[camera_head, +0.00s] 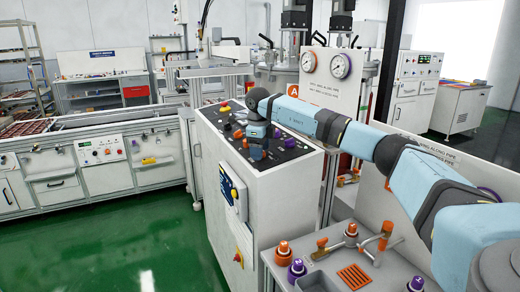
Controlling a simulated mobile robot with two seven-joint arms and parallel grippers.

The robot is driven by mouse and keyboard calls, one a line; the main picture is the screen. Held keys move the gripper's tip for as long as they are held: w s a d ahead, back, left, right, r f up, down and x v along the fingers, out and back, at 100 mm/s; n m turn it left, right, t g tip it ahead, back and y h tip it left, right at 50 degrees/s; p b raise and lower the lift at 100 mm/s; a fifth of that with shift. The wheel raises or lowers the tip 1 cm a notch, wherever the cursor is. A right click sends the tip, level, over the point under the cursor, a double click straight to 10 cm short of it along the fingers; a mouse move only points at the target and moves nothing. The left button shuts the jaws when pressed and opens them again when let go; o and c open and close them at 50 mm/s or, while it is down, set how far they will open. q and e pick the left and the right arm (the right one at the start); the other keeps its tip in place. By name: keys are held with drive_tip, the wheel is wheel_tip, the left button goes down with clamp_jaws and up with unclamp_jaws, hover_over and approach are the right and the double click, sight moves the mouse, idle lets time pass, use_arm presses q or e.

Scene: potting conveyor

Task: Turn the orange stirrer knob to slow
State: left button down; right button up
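A white control console (270,205) stands in the middle, with a dark sloping panel on top. On this panel an orange knob (238,134) sits left of my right gripper (257,152). My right arm reaches in from the right, and its gripper hangs low over the panel close to the knob. The fingertips are small and dark, so I cannot tell whether they are open or touch anything. Which way the knob points is too small to tell, and labels are unreadable. My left gripper is not in view.
Two pressure gauges (340,66) stand behind my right arm. A bench at the front right carries orange and purple knobs (297,269) and a brass valve (377,244). A conveyor bench (105,172) runs along the left. The green floor (120,245) is clear.

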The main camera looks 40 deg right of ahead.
drive_tip(key=c, duration=0.9)
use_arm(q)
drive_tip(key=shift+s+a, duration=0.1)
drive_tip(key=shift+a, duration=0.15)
